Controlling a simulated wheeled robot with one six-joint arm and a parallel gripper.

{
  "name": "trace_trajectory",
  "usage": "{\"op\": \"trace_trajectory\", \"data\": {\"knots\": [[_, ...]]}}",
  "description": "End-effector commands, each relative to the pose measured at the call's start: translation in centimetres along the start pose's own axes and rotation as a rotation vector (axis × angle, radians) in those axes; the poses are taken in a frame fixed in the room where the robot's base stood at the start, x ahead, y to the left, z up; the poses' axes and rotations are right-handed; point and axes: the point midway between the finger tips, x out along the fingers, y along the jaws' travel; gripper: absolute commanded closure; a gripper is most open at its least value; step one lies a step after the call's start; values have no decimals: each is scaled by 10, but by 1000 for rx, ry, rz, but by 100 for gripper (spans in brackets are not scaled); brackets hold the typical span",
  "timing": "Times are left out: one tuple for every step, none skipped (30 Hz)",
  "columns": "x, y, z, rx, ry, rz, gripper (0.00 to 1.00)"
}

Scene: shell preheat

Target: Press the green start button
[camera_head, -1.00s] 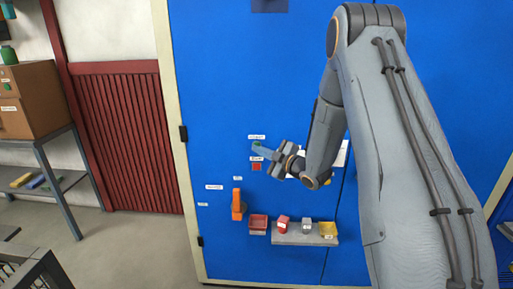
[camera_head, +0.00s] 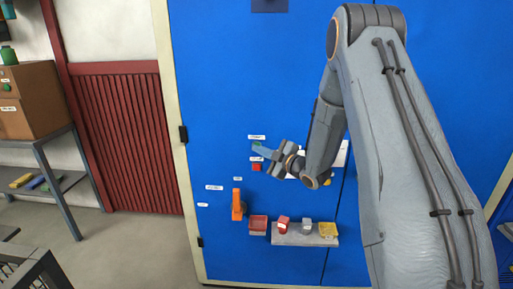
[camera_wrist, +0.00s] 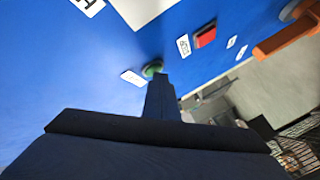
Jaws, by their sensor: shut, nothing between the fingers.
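The green button (camera_wrist: 152,69) is on the blue panel, beside a small white label, in the wrist view. In the head view only a sliver of the green button (camera_head: 257,143) shows above my fingertips. My gripper (camera_wrist: 160,79) is shut and empty, its narrow tip at the lower edge of the green button. I cannot tell whether the tip touches the button. In the head view my gripper (camera_head: 259,150) points left at the panel, just under the upper label.
A red button (camera_head: 257,167) sits just below the green one. An orange handle (camera_head: 237,206) sticks out lower left. A grey shelf (camera_head: 290,239) lower down carries small red, grey and yellow items. The blue panel (camera_head: 215,90) is clear to the upper left.

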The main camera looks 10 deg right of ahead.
Motion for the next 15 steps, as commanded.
{"op": "trace_trajectory", "data": {"knots": [[-1, 0, -1, 0, 0, 0, 100], [-2, -1, -2, 1, -1, 0, 100], [-4, -2, -3, 1, -1, 0, 100], [-5, -3, -4, 1, -1, 0, 100], [-6, -4, -4, 1, -1, 0, 100], [-8, -5, -5, 1, -1, 0, 100], [-8, -6, -6, 1, -1, 0, 100], [-9, -6, -7, 0, -1, 0, 100], [-10, -7, -7, 0, -1, 0, 100], [-10, -7, -8, 0, -1, 1, 100], [-11, -7, -8, 0, 0, 1, 100], [-11, -7, -8, 0, 0, 1, 100], [-10, -7, -8, 0, 0, 1, 100], [-10, -7, -8, 0, 0, 1, 100], [-10, -7, -8, 0, 0, 1, 100]]}}
